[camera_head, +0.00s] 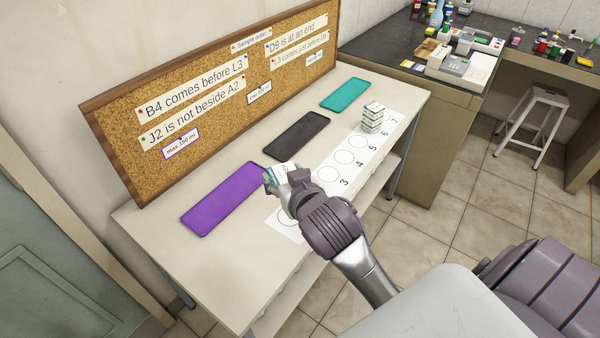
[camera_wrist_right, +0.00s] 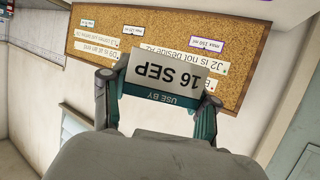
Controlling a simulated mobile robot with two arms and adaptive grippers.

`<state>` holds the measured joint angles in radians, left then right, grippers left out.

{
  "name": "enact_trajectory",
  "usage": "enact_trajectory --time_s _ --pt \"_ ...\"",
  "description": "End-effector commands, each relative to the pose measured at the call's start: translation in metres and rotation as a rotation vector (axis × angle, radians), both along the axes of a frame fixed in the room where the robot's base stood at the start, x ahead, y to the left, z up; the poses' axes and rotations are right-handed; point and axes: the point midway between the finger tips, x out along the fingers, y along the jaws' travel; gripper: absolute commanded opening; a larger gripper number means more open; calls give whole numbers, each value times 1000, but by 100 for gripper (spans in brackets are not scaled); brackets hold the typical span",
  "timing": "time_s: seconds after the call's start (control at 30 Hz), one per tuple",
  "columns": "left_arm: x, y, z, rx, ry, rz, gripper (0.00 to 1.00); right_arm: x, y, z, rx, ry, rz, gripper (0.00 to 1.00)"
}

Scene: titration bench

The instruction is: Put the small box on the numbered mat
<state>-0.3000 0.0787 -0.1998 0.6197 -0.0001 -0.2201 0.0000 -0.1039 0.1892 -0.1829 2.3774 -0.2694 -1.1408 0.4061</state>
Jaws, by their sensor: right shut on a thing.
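My right gripper (camera_head: 281,180) is shut on a small white box (camera_head: 283,169) with a teal band. In the right wrist view the box (camera_wrist_right: 164,74) sits between both fingers of the right gripper (camera_wrist_right: 158,92), its label reading "USE BY 16 SEP" upside down. In the head view it is above the table near the purple tray's right end. The numbered mat (camera_head: 372,158) is a white strip with circles along the table's front; numbers 3 to 7 show, and my arm covers part of its near end. My left gripper is not in view.
A stack of small boxes (camera_head: 372,118) stands on the mat near 6 and 7. Purple (camera_head: 222,200), black (camera_head: 297,136) and teal (camera_head: 345,94) trays lie behind the mat. A cork board (camera_head: 215,90) with notes stands along the table's back edge. A stool (camera_head: 540,112) is at right.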

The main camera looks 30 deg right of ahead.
Motion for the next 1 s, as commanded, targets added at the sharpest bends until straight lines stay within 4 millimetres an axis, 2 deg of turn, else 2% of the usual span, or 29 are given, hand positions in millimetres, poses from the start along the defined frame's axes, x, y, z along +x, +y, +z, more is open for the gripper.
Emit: enact_trajectory --time_s 0.03,0.2,0.4,0.5,0.6,0.7,1.0 --pt "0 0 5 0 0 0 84 14 -21 1 0 0 -67 25" --pt "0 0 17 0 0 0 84 53 -103 -13 4 2 -319 25" --pt "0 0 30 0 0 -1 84 74 -198 -46 5 5 -591 25" --pt "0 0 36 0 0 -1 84 77 -229 -68 6 4 -685 25" --pt "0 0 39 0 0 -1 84 77 -246 -86 5 2 -740 25" --pt "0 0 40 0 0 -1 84 76 -254 -99 3 1 -767 25" --pt "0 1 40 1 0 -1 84 76 -258 -105 1 -3 -781 25"
